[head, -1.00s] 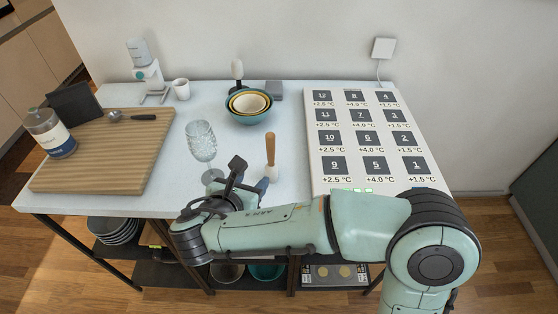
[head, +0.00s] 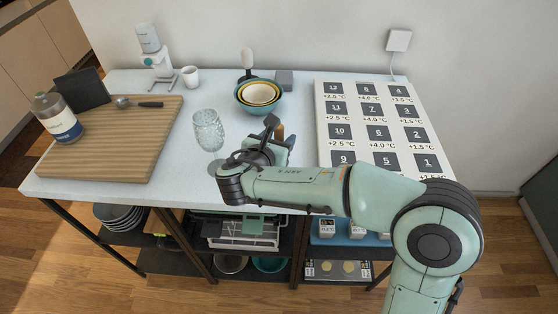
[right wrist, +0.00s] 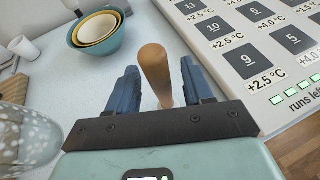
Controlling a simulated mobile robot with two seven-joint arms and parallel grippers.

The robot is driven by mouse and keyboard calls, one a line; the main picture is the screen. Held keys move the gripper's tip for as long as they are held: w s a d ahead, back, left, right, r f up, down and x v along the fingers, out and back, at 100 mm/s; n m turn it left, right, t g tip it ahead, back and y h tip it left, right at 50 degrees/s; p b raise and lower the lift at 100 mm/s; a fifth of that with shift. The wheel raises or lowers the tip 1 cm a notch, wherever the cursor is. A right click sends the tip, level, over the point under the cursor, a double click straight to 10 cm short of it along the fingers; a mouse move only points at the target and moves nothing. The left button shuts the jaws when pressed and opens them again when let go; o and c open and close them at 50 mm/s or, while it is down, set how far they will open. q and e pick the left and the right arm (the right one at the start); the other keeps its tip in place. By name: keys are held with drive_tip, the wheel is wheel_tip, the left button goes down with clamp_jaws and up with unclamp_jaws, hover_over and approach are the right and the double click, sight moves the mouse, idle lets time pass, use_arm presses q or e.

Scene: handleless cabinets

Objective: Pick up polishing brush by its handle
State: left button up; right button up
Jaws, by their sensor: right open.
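The polishing brush has an upright, tapered wooden handle (right wrist: 156,72). In the right wrist view the handle stands between the two blue fingers of my right gripper (right wrist: 159,75), with a gap showing on both sides. The gripper is open and does not hold it. The brush's lower end is hidden behind the gripper body. In the head view my right gripper (head: 280,138) is low over the table, and only a bit of the brush handle (head: 280,131) shows behind it. My left gripper is not in view.
A patterned glass (head: 208,130) stands close left of my right gripper. Nested bowls (head: 257,95) sit behind it. A white board with dark labelled squares (head: 355,146) lies to the right. A wooden cutting board (head: 120,140) with a bottle (head: 58,118) is at the left.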

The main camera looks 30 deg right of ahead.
drive_tip(key=shift+x, duration=1.2)
clamp_jaws()
